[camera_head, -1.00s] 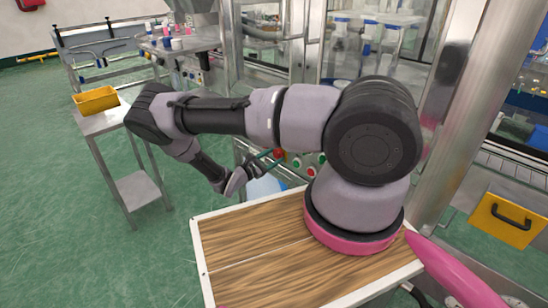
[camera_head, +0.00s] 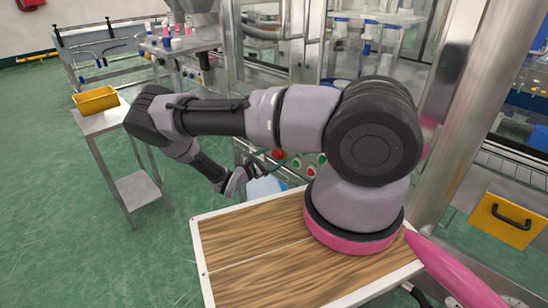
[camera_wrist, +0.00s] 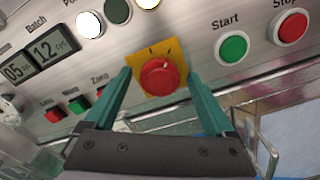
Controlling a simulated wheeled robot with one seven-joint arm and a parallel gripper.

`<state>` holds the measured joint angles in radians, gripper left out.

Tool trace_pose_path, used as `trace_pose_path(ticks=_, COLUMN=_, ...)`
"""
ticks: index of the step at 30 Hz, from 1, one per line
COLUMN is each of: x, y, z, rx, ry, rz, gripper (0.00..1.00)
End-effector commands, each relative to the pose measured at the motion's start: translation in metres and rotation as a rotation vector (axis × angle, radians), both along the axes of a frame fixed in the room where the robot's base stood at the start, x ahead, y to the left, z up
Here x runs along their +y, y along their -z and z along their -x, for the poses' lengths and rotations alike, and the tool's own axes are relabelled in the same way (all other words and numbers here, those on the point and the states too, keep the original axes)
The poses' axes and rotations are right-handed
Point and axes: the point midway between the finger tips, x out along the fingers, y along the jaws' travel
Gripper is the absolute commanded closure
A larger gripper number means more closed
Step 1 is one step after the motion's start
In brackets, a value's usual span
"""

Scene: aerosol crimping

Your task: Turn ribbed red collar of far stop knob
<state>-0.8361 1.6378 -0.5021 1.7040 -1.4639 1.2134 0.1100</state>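The red stop knob (camera_wrist: 160,76) sits on a yellow square plate (camera_wrist: 177,48) on the steel control panel in the wrist view. A small white mark shows on its face; the ribs of its collar are too small to make out. In the head view a red knob (camera_head: 279,154) shows on the panel just beyond my gripper (camera_head: 256,166). In the wrist view my gripper (camera_wrist: 157,80) has its teal fingers apart, one on each side of the knob. Yellow plate shows between knob and fingers, so they look open around it, without clear contact.
A green Start button (camera_wrist: 233,47) and a red Stop button (camera_wrist: 291,27) lie right of the knob. Displays (camera_wrist: 53,47) and small buttons (camera_wrist: 78,104) lie left. A clear guard (camera_wrist: 268,142) stands at lower right. A yellow bin (camera_head: 97,99) sits on a side table.

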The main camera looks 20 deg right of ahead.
Motion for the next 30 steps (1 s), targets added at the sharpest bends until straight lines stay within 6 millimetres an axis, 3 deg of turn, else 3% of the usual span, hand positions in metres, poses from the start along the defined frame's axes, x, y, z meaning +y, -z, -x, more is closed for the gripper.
trace_pose_path(ticks=8, x=0.007, y=0.000, z=0.002, rx=-0.001, ry=-0.001, rz=-0.001, gripper=0.11)
trace_pose_path(ticks=21, x=0.082, y=0.000, z=0.033, rx=-0.001, ry=-0.003, rz=-0.001, gripper=0.11)
trace_pose_path(ticks=30, x=0.100, y=0.000, z=0.041, rx=0.000, ry=0.000, rz=0.000, gripper=0.11)
